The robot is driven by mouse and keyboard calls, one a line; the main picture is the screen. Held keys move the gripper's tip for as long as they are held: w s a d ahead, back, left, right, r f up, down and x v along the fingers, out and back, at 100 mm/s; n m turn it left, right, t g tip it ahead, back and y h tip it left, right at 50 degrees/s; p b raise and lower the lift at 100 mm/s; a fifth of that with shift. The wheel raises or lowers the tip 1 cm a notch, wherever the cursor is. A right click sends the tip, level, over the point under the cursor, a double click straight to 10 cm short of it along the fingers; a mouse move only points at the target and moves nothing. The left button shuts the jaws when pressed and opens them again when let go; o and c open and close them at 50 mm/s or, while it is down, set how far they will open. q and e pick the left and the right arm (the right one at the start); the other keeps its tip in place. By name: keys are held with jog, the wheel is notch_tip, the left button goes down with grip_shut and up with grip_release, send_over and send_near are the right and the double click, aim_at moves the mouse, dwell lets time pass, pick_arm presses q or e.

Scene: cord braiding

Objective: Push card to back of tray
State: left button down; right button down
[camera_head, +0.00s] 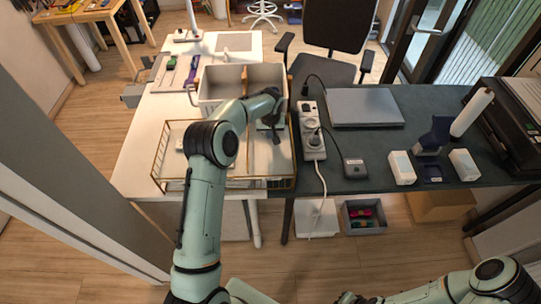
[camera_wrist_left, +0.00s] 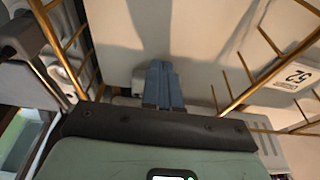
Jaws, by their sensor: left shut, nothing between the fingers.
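The gold wire tray (camera_head: 160,160) stands on the front of the white table, with pale floor panels and a divider. My left gripper (camera_head: 274,138) reaches down into its right part, near the back. In the left wrist view, my left gripper (camera_wrist_left: 163,84) has its blue-grey fingers shut together with nothing between them, over a pale surface. Gold wires of the tray (camera_wrist_left: 236,100) run on both sides. I cannot pick out the card for certain; my arm hides part of the tray. My right arm shows at the lower right, its gripper out of view.
A grey two-part bin (camera_head: 222,85) stands right behind the tray. A power strip (camera_head: 312,130) with a cable lies close to the right. A laptop (camera_head: 364,107) and white blocks (camera_head: 401,168) are on the dark desk.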

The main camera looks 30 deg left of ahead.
pick_arm(q)
jog(key=shift+r, duration=0.15)
jog(key=shift+s+d+r+b, duration=0.15)
jog(key=shift+s+r+b, duration=0.1)
jog(key=shift+r, duration=0.25)
jog(key=shift+s+d+r+b, duration=0.1)
jog(key=shift+s+r, duration=0.15)
jog(key=shift+r, duration=0.25)
jog(key=shift+s+d+r, duration=0.25)
jog(key=shift+s+r, duration=0.1)
jog(key=shift+r, duration=0.35)
jog(key=shift+s+d+r, duration=0.2)
jog(key=shift+s+r, duration=0.15)
jog(key=shift+r, duration=0.3)
pick_arm(e)
jog(key=shift+s+f, duration=0.7)
jog(key=shift+s, duration=0.15)
jog(key=shift+s, duration=0.1)
